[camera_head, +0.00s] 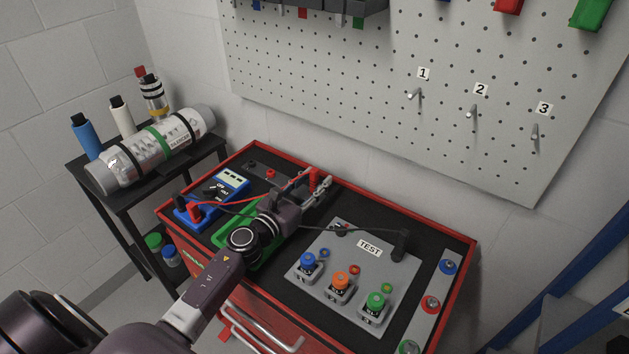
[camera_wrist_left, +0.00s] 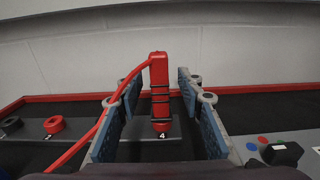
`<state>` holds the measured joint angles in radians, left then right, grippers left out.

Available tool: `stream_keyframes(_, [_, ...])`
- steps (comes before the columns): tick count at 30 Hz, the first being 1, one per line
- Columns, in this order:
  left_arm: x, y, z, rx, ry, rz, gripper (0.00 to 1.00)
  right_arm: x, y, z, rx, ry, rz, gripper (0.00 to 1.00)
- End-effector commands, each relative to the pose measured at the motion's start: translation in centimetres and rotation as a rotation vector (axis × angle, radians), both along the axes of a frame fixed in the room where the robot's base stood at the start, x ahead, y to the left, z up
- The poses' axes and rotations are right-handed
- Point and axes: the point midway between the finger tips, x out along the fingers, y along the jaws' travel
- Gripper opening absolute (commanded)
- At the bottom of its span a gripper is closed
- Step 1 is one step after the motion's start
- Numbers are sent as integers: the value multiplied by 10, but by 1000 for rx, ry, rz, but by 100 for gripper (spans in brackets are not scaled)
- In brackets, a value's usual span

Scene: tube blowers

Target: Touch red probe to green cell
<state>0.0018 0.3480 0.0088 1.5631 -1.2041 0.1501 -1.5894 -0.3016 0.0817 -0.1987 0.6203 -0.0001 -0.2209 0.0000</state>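The red probe (camera_head: 314,178) stands upright at the back of the cart; in the left wrist view the red probe (camera_wrist_left: 159,85) stands above a mark "4", with a red cable running off to the left. My left gripper (camera_head: 316,191) reaches over the cart top to it. Its blue-padded fingers (camera_wrist_left: 159,115) are open on either side of the probe, with a visible gap on both sides. The green cell (camera_head: 376,303) sits at the front right of the grey TEST plate (camera_head: 338,253), beside the orange cell (camera_head: 340,281) and blue cell (camera_head: 308,262). My right gripper is out of view.
A blue meter (camera_head: 212,199) stands on the cart's left, wired to the probes. A black probe (camera_head: 401,244) stands at the TEST plate's right edge. A green tray (camera_head: 262,252) lies under my arm. A strip with coloured buttons (camera_head: 431,304) lies at right.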

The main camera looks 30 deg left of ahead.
Motion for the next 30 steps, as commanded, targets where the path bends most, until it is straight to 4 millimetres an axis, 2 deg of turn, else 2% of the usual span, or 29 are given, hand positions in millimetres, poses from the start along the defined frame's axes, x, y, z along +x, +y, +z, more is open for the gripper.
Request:
stream_keyframes(5, [0, 0, 0, 0, 0, 0, 35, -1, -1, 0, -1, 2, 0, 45])
stream_keyframes(12, [0, 0, 0, 0, 0, 0, 8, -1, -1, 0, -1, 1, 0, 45])
stream_keyframes(15, [0, 0, 0, 0, 0, 0, 0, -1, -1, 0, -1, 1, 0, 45])
stream_keyframes(25, [0, 0, 2, 1, 0, 0, 0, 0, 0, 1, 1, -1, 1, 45])
stream_keyframes(30, [0, 1, 16, 4, -1, -1, 0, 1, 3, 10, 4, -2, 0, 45])
